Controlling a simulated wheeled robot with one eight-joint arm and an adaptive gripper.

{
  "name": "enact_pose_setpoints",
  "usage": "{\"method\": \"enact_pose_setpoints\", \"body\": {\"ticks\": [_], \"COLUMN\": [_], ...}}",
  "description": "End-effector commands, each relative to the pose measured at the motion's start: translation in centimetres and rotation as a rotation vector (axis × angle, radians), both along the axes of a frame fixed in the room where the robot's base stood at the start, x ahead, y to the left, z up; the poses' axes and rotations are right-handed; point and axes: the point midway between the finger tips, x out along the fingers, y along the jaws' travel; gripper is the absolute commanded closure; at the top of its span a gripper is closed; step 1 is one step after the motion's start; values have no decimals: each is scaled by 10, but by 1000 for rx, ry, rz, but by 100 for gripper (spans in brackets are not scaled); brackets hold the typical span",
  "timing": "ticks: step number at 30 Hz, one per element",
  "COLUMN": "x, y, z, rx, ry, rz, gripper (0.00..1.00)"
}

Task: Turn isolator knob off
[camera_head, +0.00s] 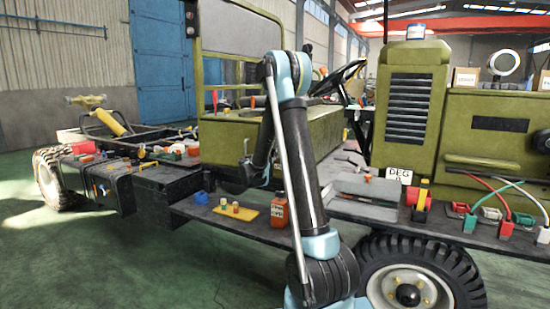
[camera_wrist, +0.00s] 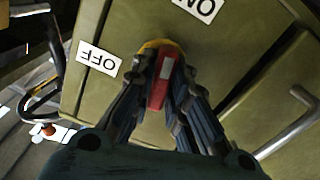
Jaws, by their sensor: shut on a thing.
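The isolator knob (camera_wrist: 159,88) is a red handle with a pale stripe on a round yellow base, set on an olive panel (camera_wrist: 130,25). My gripper (camera_wrist: 163,68) has its fingers on both sides of the red handle and is shut on it. The handle stands nearly upright in the wrist view, its far end towards the ON label (camera_wrist: 198,8). The OFF label (camera_wrist: 98,59) is to the left. Both labels look upside down. The fingers hide the knob's sides. In the head view my arm crosses the middle, and I cannot make out the gripped knob there.
A metal bar handle (camera_wrist: 290,125) sticks out of the panel at the right of the wrist view. In the head view, a side ledge (camera_head: 262,229) holds a yellow tray (camera_head: 235,211) and an orange bottle (camera_head: 279,212). A wheel (camera_head: 425,275) is at the lower right. The green floor at the left is clear.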

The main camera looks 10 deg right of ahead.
Motion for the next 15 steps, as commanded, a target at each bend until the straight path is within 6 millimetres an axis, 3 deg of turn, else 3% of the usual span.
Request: {"method": "enact_pose_setpoints", "body": {"ticks": [15], "x": [1], "y": [3], "z": [-2], "rx": [-395], "ry": [288], "rz": [1], "gripper": [100]}}
